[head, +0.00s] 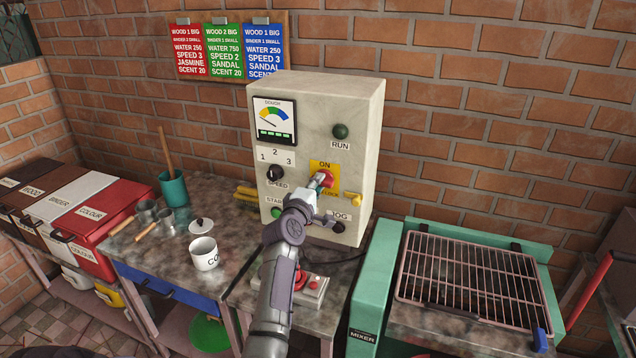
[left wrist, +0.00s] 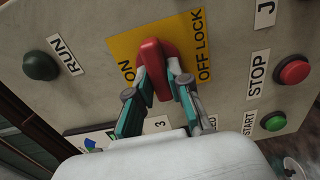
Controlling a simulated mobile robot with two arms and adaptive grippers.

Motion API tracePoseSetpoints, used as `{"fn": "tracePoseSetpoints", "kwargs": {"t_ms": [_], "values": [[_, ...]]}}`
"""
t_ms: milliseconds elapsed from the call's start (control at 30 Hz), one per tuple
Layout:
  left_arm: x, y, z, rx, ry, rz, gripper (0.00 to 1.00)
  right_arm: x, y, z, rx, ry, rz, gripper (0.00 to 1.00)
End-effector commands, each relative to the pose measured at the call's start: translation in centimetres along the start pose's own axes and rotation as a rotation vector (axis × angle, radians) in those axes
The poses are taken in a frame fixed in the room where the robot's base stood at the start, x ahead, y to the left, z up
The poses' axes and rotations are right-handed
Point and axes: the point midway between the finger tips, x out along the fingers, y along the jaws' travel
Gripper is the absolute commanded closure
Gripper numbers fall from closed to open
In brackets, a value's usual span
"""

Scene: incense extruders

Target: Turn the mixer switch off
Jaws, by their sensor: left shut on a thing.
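The mixer switch is a red knob (left wrist: 154,60) on a yellow plate (left wrist: 118,45) marked ON and OFF LOCK, on the front of a beige control box (head: 358,110). In the head view the red knob (head: 328,177) shows beside the fingertips, just below the ON mark. My left gripper (head: 319,181) reaches up from below to the plate. In the left wrist view its fingers (left wrist: 160,72) lie on either side of the knob and are shut on it. The knob's exact pointing is hard to tell. My right gripper is not in view.
STOP (left wrist: 293,71) and START (left wrist: 273,121) buttons sit close to the gripper. A green-framed mixer (head: 377,287) with a grille (head: 468,270) stands at right.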

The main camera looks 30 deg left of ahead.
Motion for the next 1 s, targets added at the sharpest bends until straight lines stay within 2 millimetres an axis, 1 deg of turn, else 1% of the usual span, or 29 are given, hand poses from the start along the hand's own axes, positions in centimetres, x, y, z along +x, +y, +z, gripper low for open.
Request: {"fn": "tracePoseSetpoints", "kwargs": {"t_ms": [467,500,567,600,633,900,1000], "values": [[0.0,0.01,-0.1,-0.015,0.002,0.001,1.0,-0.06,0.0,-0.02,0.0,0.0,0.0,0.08],[0.0,0.01,-0.1,-0.015,0.002,0.001,0.76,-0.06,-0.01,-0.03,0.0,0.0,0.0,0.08],[0.0,0.0,-0.09,-0.015,0.002,0.001,0.66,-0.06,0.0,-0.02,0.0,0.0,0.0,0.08],[0.0,0.0,-0.08,-0.014,0.002,0.001,0.6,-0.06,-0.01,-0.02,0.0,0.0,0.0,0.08],[0.0,0.0,-0.08,-0.014,0.001,0.0,0.56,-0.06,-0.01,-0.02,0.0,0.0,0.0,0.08],[-0.03,-0.01,-0.03,-0.012,0.0,0.0,0.56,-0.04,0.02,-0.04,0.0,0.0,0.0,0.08],[-0.43,-0.05,-0.02,-0.012,0.001,0.0,0.56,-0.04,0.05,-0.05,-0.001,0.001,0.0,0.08]]}}
